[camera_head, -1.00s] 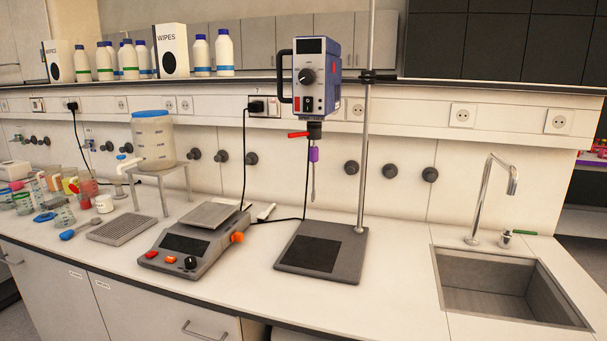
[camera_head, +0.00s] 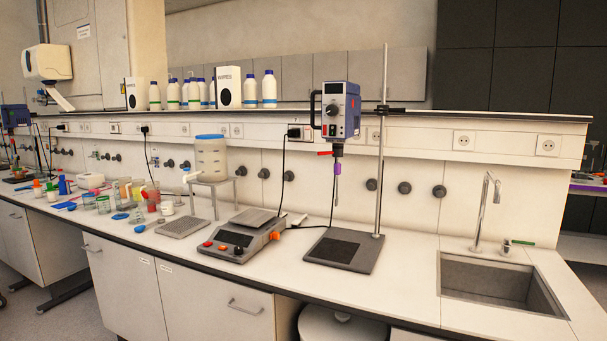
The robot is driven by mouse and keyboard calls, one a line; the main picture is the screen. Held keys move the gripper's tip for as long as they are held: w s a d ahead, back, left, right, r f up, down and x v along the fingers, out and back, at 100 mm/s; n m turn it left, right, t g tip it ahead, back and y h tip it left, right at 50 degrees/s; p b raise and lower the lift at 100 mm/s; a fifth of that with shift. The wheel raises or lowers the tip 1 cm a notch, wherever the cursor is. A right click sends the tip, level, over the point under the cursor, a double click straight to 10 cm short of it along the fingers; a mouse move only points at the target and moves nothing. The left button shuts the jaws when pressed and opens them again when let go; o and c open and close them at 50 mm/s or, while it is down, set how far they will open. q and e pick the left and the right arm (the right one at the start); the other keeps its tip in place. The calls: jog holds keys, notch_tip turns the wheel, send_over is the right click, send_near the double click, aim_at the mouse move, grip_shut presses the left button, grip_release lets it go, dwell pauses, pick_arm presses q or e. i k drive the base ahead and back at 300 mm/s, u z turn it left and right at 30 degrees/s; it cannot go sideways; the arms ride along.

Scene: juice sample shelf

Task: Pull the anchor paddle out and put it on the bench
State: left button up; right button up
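An overhead stirrer (camera_head: 338,110) with a blue-grey motor head is clamped to a tall metal rod (camera_head: 381,180) on a dark base plate (camera_head: 343,250). Below its chuck, with a red lever beside it, hangs a thin shaft with a purple collar (camera_head: 337,168). The shaft ends in a narrow grey tip (camera_head: 336,192) above the base plate; I cannot tell if this is the anchor paddle. The white bench (camera_head: 400,285) runs under it all. Neither of my grippers shows.
A hotplate or balance (camera_head: 240,238) stands left of the stirrer, with a drainage tray (camera_head: 183,228) and a plastic tank (camera_head: 211,158) on a stand (camera_head: 235,190) beyond. Cups and bottles crowd the far left. A sink (camera_head: 497,283) and tap (camera_head: 486,205) are at right. Bench between stirrer and sink is clear.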

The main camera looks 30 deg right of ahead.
aim_at(295, 244)
jog(key=u, duration=0.15)
jog(key=i, duration=1.4)
jog(key=z, duration=0.45)
